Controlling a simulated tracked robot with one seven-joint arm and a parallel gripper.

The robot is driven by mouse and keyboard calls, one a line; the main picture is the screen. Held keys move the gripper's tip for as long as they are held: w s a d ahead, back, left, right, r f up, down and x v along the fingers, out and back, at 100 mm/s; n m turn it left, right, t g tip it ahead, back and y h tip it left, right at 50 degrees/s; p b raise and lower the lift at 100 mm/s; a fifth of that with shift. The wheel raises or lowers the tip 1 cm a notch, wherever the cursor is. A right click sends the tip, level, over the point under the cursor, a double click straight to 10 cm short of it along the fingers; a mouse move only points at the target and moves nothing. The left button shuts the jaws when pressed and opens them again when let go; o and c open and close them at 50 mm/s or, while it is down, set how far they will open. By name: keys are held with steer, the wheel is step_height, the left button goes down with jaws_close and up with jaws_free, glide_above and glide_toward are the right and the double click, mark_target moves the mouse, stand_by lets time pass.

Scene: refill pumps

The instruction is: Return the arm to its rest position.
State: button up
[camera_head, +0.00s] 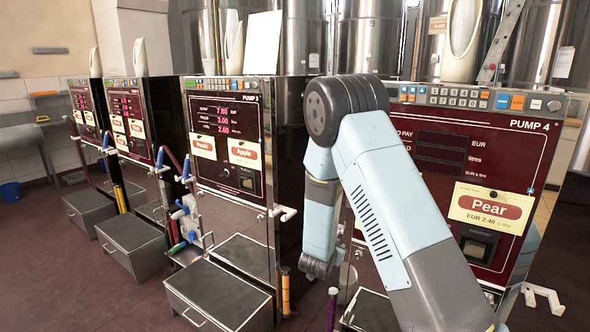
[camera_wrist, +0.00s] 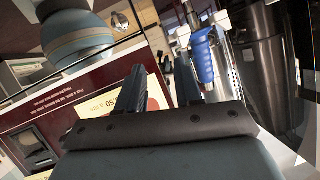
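My arm rises in front of Pump 4 (camera_head: 470,125) in the head view and bends down between it and the pump labelled Peach and Apple (camera_head: 228,140). My gripper (camera_wrist: 160,64) shows in the wrist view with its two dark fingers apart and no object seen between them. In the head view I cannot make out the fingers. A blue nozzle handle (camera_wrist: 203,56) is just beyond the right finger in the wrist view, near a white bracket. I see no grip on it.
Step boxes (camera_head: 225,290) stand on the floor before the pumps. Blue and white nozzle parts (camera_head: 186,222) and hoses hang beside the pumps. A white hook (camera_head: 542,298) juts out at Pump 4's lower right. Open floor (camera_head: 50,275) lies at the left.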

steer(key=s+d+r+n+g+y, duration=0.15)
steer(key=s+r+y, duration=0.35)
steer(key=r, duration=0.7)
steer(key=s+r+n+g+y, duration=0.1)
steer(key=s+r+n+y, duration=0.15)
steer(key=s+r, duration=0.7)
steer(key=s+d+r+n+g, duration=0.1)
steer(key=s+r, duration=0.3)
steer(key=s, duration=0.4)
steer(key=s+d+r+n+g+h, duration=0.1)
steer(key=s+d+r, duration=0.3)
steer(key=s, duration=0.5)
steer(key=s+d+r+n+g+h, duration=0.1)
steer(key=s+d+r+g, duration=0.1)
steer(key=s, duration=0.7)
steer(key=shift+d+r+n, duration=0.3)
steer(key=shift+d+r, duration=0.3)
steer(key=shift+r, duration=0.3)
